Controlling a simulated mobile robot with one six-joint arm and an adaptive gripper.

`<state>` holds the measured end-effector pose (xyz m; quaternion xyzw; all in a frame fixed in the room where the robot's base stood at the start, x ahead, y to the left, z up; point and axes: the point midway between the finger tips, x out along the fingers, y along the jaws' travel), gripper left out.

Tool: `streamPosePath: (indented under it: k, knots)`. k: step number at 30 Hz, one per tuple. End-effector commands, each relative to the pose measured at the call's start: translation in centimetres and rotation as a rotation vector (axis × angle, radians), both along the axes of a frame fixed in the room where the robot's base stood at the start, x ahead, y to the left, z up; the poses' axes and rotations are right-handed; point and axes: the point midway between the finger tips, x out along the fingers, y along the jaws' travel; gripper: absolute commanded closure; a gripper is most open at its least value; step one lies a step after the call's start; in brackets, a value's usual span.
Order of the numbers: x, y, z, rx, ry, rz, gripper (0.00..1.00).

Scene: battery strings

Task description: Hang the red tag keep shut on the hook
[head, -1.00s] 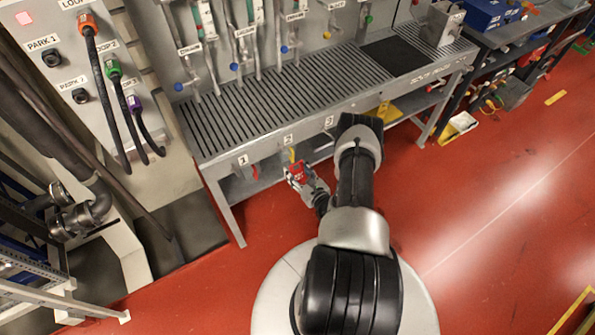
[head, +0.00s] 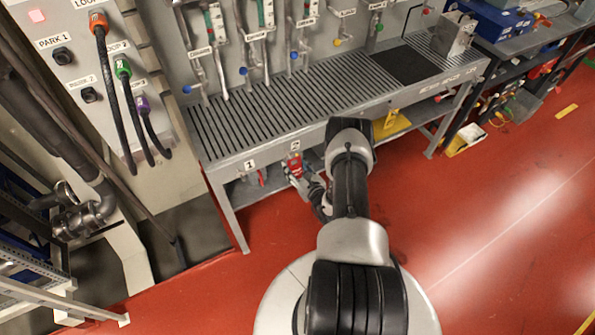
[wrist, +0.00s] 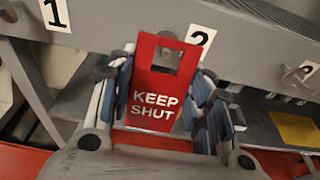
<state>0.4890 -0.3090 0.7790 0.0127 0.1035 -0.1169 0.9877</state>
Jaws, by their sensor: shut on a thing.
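The red tag (wrist: 157,85), lettered "KEEP SHUT" with a slot near its top, is upright between the fingers of my gripper (wrist: 160,118) in the wrist view. In the head view, the tag (head: 294,164) and my gripper (head: 299,178) are at the bench's front edge, just below label 2. In the wrist view, label 2 (wrist: 201,36) is just above and right of the tag. A metal hook (wrist: 298,74) shows at the right on the bench front. Any hook under label 2 is mostly hidden by the tag; I cannot tell whether they touch.
The grey slotted bench (head: 270,108) has a lower shelf. Something red (head: 262,177) hangs below label 1 (head: 249,165). A yellow object (head: 393,124) is under the bench at right. A cable panel stands at left.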

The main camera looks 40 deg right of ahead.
Motion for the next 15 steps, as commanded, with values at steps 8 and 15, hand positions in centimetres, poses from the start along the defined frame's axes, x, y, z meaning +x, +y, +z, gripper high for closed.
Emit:
streamPosePath:
  k: [8, 15]
  knots:
    - [1.7, -0.4, -0.1, -0.002, -0.001, 0.000, 0.71]
    - [2.9, -0.7, -0.7, -0.002, -0.001, 0.000, 0.71]
